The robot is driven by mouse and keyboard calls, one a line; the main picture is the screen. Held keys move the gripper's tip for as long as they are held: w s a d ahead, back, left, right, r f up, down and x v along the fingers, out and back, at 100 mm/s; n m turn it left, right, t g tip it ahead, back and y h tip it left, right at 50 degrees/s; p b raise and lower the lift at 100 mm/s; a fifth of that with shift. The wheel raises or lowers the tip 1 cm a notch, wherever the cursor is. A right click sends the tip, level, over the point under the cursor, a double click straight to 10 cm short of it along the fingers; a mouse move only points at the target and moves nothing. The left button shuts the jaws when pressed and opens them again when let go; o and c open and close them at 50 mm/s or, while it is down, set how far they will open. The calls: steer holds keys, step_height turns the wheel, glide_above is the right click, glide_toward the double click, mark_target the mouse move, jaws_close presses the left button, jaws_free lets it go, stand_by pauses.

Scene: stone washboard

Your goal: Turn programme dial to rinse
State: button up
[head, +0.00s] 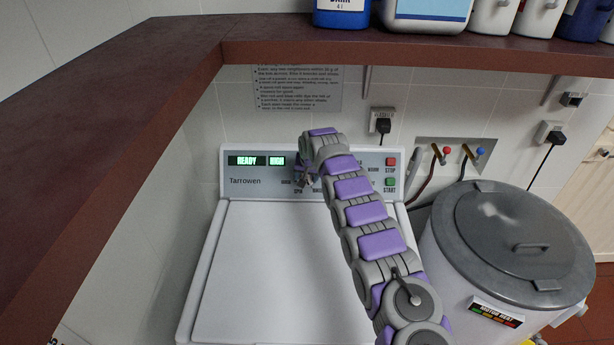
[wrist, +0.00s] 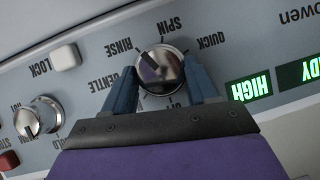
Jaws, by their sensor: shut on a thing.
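The programme dial (wrist: 160,70) is a round silver knob on the grey control panel, seen upside down in the wrist view. The labels SPIN, RINSE, GENTLE and QUICK stand around it; another label is partly covered. A dark mark on the dial's face points up and left in the picture, towards the RINSE side; I cannot tell if it lines up exactly. My gripper (wrist: 162,77) has one blue-grey finger on each side of the dial and is shut on it. In the head view my gripper (head: 306,179) is at the panel, and my arm hides most of the dial.
Displays (head: 256,161) read READY and HIGH. The LOCK button (wrist: 65,57) and another knob (wrist: 39,117) are beside the dial. START (head: 390,182) and STOP (head: 391,162) buttons are at the right. A shelf (head: 420,49) overhangs; a lidded drum (head: 480,270) stands right.

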steer(key=shift+a+r, duration=0.1)
steer(key=shift+p, duration=0.55)
steer(key=shift+n+h+p, duration=0.3)
steer(key=shift+n+p, duration=0.05)
steer(key=shift+n, duration=0.05)
steer(key=o, duration=1)
steer(key=shift+o, duration=0.2)
